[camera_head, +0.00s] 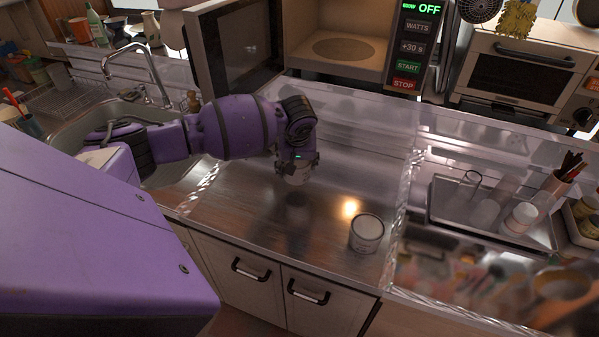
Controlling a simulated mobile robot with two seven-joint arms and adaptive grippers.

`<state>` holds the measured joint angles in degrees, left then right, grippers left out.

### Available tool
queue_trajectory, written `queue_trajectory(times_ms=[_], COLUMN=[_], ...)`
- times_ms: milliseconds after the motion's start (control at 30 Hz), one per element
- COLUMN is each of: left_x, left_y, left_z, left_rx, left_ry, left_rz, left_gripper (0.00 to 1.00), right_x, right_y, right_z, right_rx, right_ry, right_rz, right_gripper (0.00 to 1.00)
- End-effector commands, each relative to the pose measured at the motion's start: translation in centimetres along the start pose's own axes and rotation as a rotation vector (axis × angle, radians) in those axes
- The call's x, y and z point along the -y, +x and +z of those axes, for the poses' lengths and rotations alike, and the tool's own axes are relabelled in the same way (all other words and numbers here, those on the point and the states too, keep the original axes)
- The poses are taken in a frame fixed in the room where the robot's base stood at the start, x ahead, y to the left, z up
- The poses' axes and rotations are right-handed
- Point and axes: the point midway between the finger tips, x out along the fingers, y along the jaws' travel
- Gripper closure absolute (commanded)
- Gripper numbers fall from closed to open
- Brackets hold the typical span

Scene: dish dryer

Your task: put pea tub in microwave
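I cannot tell from markings which is the pea tub. The microwave (338,43) is at the back, its door (240,50) swung open to the left and its turntable bare. My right gripper is not in view.
The microwave panel (410,45) reads OFF. A sink with a tap (145,70) is at left. A toaster oven (520,75) stands at back right. A tray (440,205) with cups is at right. The counter (240,215) between sink and tray is mostly clear.

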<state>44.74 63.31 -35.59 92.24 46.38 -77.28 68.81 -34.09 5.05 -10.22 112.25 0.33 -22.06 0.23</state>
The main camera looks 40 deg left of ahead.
Motion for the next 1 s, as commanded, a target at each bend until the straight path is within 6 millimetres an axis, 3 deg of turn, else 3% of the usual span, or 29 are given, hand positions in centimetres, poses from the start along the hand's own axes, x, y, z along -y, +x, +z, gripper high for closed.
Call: queue_trajectory(times_ms=[300,500,900,933,1000], left_x=[-0.1,-0.1,-0.2,-0.2,-0.2], left_y=[2.8,5.3,5.7,5.7,5.7], left_z=[-1.0,0.1,0.3,0.3,0.3], left_rx=[-0.002,-0.003,-0.003,-0.003,-0.003], left_ry=[0.000,0.001,0.000,0.000,0.001], left_rz=[0.001,0.001,0.003,0.003,0.002], left_gripper=[0.69,0.69,0.69,0.33,0.24], right_x=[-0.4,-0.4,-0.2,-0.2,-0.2], right_y=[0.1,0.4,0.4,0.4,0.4], right_z=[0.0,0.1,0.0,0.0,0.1], right_rx=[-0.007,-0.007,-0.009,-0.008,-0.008], right_ry=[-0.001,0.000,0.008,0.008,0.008], right_rz=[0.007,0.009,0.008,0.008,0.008], right_gripper=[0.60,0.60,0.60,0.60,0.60])
